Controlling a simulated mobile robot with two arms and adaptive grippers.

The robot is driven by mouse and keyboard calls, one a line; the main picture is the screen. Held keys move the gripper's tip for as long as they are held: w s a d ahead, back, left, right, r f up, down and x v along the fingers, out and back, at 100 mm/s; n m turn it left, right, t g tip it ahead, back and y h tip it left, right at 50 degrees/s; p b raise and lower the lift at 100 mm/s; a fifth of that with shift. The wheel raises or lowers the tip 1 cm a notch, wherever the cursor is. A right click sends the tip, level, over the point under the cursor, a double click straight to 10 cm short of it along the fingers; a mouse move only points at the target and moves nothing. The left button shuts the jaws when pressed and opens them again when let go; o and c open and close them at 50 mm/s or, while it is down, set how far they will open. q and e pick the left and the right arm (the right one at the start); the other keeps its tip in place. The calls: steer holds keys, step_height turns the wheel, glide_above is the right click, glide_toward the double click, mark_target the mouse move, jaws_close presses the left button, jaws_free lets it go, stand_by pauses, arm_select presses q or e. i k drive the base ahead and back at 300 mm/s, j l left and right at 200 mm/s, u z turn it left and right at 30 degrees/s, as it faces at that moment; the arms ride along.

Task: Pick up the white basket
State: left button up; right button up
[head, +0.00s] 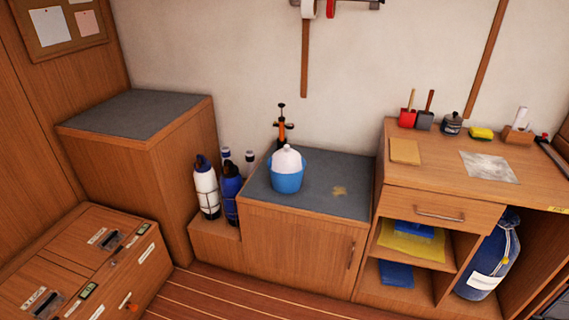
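I cannot make out a white basket in the head view. A blue bucket (287,181) stands on the grey top of the low middle cabinet (327,196). A white rounded thing (288,160) sits in the bucket and rises above its rim; I cannot tell what it is. An orange and black pump-like tool (283,127) stands upright right behind the bucket. Neither of my grippers is in view.
White and blue bottles (206,190) stand left of the low cabinet. A taller grey-topped cabinet (133,112) is at left, wooden chests (75,265) in front. The right workbench (440,185) holds brushes and a yellow sponge (481,133). The striped floor (225,296) is clear.

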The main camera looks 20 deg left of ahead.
mark_target(286, 161)
steer(key=i+j, duration=0.25)
steer(key=j, duration=0.15)
steer(key=i+j+u, duration=0.15)
steer(key=j, duration=0.3)
steer(key=i+j, duration=0.35)
steer(key=j+u, duration=0.05)
